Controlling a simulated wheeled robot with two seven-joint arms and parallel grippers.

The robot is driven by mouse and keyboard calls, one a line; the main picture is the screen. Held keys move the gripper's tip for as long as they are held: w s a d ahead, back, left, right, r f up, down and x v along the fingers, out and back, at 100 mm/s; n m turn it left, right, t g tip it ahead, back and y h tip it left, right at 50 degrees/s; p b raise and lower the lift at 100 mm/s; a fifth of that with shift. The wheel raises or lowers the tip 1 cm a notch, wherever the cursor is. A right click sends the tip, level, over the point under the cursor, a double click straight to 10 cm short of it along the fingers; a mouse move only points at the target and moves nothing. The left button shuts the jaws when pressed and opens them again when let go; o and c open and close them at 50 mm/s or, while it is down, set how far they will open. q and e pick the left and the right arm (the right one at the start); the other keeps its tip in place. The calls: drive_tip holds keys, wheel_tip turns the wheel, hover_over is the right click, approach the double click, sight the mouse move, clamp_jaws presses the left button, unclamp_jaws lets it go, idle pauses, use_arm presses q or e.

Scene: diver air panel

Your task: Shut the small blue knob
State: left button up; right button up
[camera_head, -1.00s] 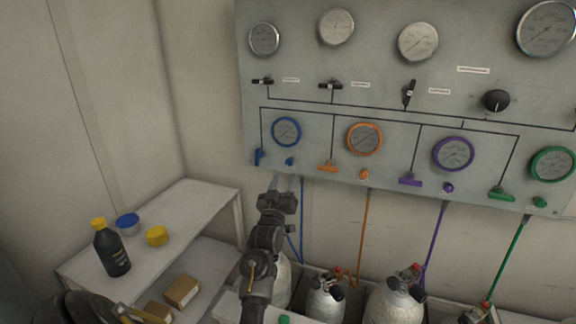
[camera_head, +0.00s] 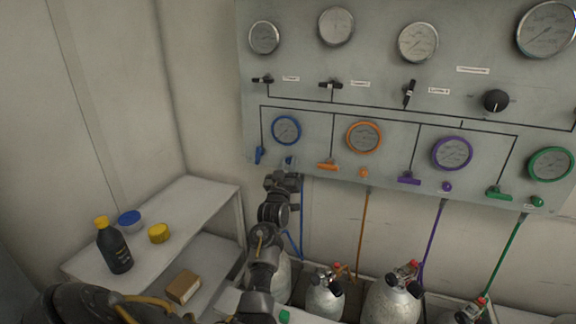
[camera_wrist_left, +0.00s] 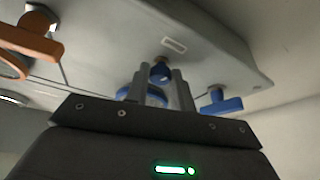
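The small blue knob (camera_head: 289,161) sits low on the grey wall panel, below the blue-ringed gauge (camera_head: 286,130) and right of the blue lever (camera_head: 258,155). My left gripper (camera_head: 287,168) is at the knob from below and partly covers it. In the left wrist view the knob (camera_wrist_left: 160,73) shows in the gap between the tips of my two open fingers (camera_wrist_left: 160,82). I cannot tell whether either finger touches it. The blue lever (camera_wrist_left: 221,103) is to the right there. My right gripper is not in view.
An orange lever (camera_head: 328,166) and orange knob (camera_head: 364,173) are to the right on the panel. A blue hose (camera_head: 301,215) hangs beside my left arm. Gas cylinders (camera_head: 393,302) stand below. A shelf (camera_head: 190,205) with a black bottle (camera_head: 114,247) is at left.

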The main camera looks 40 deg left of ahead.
use_arm(q)
drive_tip(key=c, duration=0.4)
drive_tip(key=shift+o, duration=0.2)
